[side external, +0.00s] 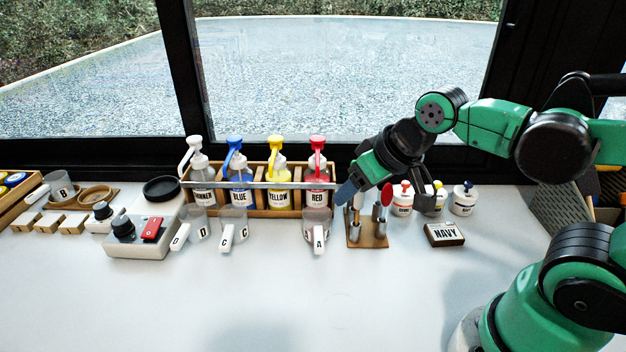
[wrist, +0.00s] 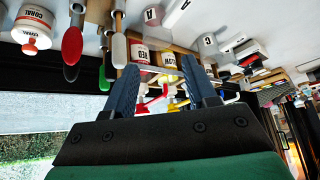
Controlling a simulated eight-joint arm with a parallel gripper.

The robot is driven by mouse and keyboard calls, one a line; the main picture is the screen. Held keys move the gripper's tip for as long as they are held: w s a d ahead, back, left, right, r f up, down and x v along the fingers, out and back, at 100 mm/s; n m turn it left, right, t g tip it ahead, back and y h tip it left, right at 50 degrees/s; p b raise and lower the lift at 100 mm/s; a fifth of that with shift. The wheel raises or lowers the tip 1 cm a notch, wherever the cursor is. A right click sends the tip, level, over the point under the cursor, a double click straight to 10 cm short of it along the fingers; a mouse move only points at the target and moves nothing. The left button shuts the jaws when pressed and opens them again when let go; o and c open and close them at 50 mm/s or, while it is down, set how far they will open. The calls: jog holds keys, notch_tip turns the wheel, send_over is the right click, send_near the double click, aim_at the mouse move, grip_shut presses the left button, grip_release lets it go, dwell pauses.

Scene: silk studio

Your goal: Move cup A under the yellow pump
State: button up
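Cup A (side external: 313,226), a small clear cup with a white handle tag, stands on the table in front of the red bottle (side external: 317,190). Its A tag (wrist: 151,15) shows at the top edge of the wrist view. The yellow pump (side external: 276,147) tops the YELLOW bottle (side external: 278,188) in the wooden rack, one place left of red. The space in front of the yellow bottle looks bare. My gripper (side external: 345,193) is right of the red bottle, above and right of cup A. In the wrist view my gripper (wrist: 160,80) has its blue fingers apart, with nothing held.
A tool stand (side external: 368,238) with upright brushes is just right of cup A. Cup C (side external: 234,222) stands in front of the blue bottle (side external: 239,188), with cup D (side external: 193,222) beside it. Small jars (side external: 402,202) and a NAVY block (side external: 444,234) lie right. The front table is clear.

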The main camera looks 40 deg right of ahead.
aim_at(319, 239)
jog(key=w+a+f+m+g, duration=0.1)
jog(key=m+g, duration=0.1)
jog(key=w+a+f+m+g, duration=0.1)
jog(key=m+g, duration=0.1)
jog(key=w+a+f+m+g, duration=0.1)
jog(key=f+m+g, duration=0.1)
jog(key=m, duration=0.1)
jog(key=shift+w, duration=0.4)
jog(key=shift+a+f, duration=0.1)
jog(key=shift+f, duration=0.1)
jog(key=shift+w+a+f+m+g, duration=0.1)
jog(key=shift+f+m+g, duration=0.2)
jog(key=shift+f+m, duration=0.1)
jog(key=shift+f, duration=2.7)
grip_shut()
